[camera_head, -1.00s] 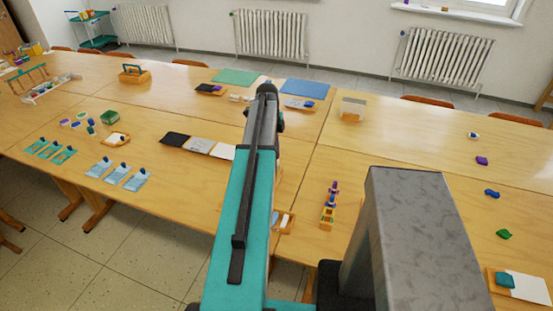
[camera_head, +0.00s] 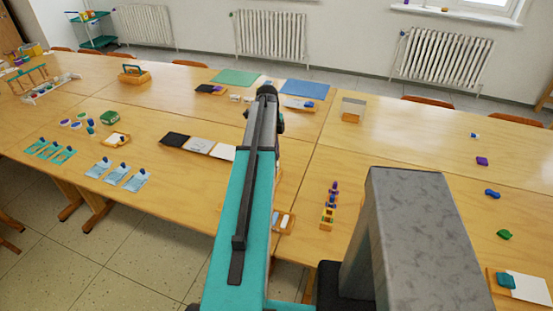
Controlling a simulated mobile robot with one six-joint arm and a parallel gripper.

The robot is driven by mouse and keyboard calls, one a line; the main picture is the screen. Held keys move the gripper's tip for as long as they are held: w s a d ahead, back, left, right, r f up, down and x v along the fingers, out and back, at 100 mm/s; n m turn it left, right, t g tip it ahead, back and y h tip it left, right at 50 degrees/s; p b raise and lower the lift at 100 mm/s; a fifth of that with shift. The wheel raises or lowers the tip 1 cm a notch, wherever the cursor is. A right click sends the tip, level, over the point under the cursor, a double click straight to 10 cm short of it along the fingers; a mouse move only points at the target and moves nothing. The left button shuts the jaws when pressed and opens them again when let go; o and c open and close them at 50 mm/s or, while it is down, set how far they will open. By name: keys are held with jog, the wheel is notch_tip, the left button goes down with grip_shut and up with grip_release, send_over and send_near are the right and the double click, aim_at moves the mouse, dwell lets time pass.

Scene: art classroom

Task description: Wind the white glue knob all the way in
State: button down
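I cannot make out a white glue knob for certain in the head view. A small orange tray (camera_head: 291,229) with a white piece (camera_head: 285,220) in it lies at the table's near edge, just right of my teal arm, which partly covers it. The white piece is too small to identify. My arm reaches forward over the table, and its dark end joint shows near the top centre. My gripper is hidden behind the arm, so its fingers and anything they touch do not show.
An orange rack (camera_head: 327,223) with several coloured pieces stands right of the tray. Black, grey and white cards (camera_head: 198,146) lie left of the arm. Green (camera_head: 235,76) and blue (camera_head: 305,89) sheets lie at the far edge. The right table's middle (camera_head: 405,145) is largely clear.

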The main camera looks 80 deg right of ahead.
jog(key=shift+r, duration=0.45)
jog(key=c, duration=2.5)
grip_release()
jog(key=o, duration=1.7)
jog(key=shift+o, duration=0.2)
